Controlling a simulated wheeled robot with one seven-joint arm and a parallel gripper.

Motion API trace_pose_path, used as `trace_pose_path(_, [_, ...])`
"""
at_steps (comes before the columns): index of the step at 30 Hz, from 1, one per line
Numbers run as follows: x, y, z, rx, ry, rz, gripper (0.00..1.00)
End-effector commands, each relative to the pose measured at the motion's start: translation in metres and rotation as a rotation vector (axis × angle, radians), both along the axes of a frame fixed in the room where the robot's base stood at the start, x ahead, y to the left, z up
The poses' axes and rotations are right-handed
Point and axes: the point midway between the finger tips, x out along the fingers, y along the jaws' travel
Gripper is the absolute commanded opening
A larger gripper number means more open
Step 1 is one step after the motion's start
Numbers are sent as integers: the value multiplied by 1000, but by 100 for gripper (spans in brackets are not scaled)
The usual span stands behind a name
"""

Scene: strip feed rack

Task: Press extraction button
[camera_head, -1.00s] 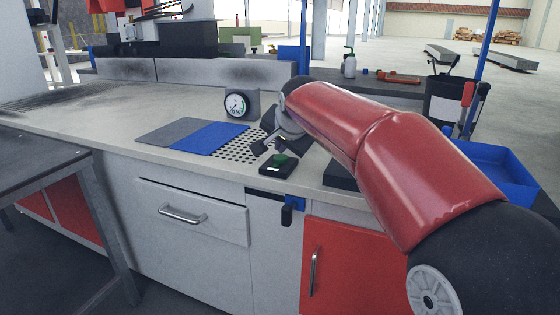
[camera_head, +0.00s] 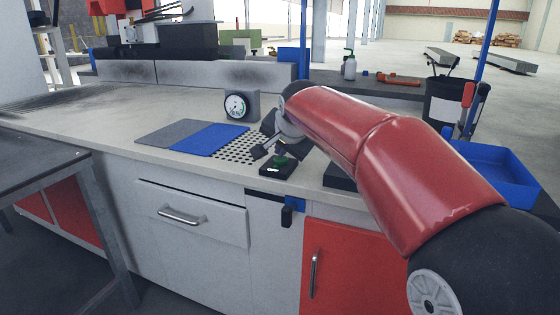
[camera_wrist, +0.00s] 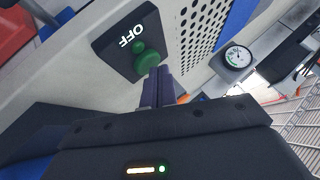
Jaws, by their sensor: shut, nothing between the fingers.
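The button box (camera_head: 273,170) is a small black block with a green button (camera_head: 281,161) near the front edge of the worktop. In the wrist view the box (camera_wrist: 115,48) carries a white OFF label and a round green button (camera_wrist: 148,62) with a smaller green part beside it. My gripper (camera_wrist: 162,72) is shut and empty, its fingertips at the edge of the green button in that view. I cannot tell whether they touch it. In the head view my arm reaches in from the right and the fingertips are hard to make out.
A perforated plate (camera_head: 236,150), a blue mat (camera_head: 210,138) and a grey mat (camera_head: 168,132) lie left of the box. A dial gauge (camera_head: 238,105) stands behind. A blue bin (camera_head: 495,165) is at the right. The left worktop is clear.

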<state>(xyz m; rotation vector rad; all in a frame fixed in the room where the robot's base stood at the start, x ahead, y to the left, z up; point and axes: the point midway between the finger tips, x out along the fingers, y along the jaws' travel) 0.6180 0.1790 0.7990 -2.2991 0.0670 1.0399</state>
Motion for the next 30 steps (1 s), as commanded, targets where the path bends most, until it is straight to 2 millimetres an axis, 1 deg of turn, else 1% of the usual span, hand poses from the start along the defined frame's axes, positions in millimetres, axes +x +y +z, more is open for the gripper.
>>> trace_pose_path(9, [0,0,-2,0,1,0,0])
trace_pose_path(21, [0,0,17,0,0,0,0])
trace_pose_path(30, [0,0,17,0,0,0,0])
